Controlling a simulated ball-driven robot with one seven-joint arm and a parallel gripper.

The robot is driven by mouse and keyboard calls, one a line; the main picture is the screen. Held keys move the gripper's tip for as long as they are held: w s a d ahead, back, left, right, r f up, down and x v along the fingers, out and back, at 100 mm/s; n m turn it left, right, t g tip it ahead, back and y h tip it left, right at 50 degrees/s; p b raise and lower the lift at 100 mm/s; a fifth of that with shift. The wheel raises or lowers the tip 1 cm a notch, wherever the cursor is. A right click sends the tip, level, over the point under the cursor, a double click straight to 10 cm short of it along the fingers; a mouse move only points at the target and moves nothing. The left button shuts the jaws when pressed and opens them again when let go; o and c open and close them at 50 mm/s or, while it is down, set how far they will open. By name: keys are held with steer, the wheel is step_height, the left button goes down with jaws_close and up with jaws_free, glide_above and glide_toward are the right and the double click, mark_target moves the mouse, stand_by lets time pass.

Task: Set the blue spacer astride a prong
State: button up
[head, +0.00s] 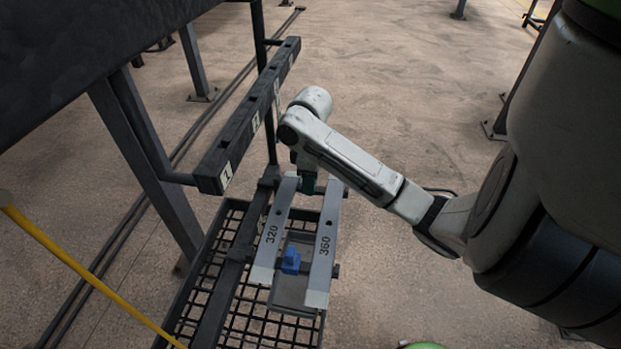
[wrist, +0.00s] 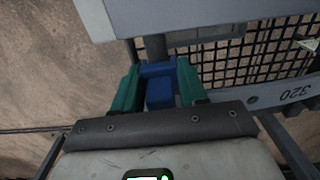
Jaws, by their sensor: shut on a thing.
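My gripper (head: 308,183) is low at the far end of the two pale bars in the head view. In the wrist view its green fingers (wrist: 158,82) are shut on a blue spacer (wrist: 160,95), one finger on each side. A dark grey prong-like rod (wrist: 155,47) lies just past the spacer; I cannot tell whether the spacer straddles it or is only beside it. The held spacer is hidden in the head view. Another blue piece (head: 291,261) sits between the bars marked 320 (head: 270,232) and 360 (head: 325,245), nearer the camera.
A dark numbered rail (head: 250,115) runs above and left of my gripper. A black mesh basket (head: 225,300) lies under the bars. A yellow bar (head: 80,270) crosses the lower left. Dark posts stand at left; open floor (head: 400,80) lies to the right and behind.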

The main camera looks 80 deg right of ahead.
steer(key=shift+f, duration=0.15)
steer(key=o, duration=0.9)
steer(key=r, duration=0.1)
steer(key=r+p, duration=0.1)
steer(key=r, duration=0.2)
steer(key=shift+s+r+p, duration=0.15)
steer(key=shift+s+p, duration=0.1)
steer(key=shift+p, duration=0.1)
steer(key=s+a+r, duration=0.7)
steer(key=s+r, duration=0.1)
steer(key=s, duration=0.3)
steer(key=shift+s+a+r, duration=0.2)
steer(key=shift+s+r, duration=0.05)
steer(key=shift+r, duration=0.1)
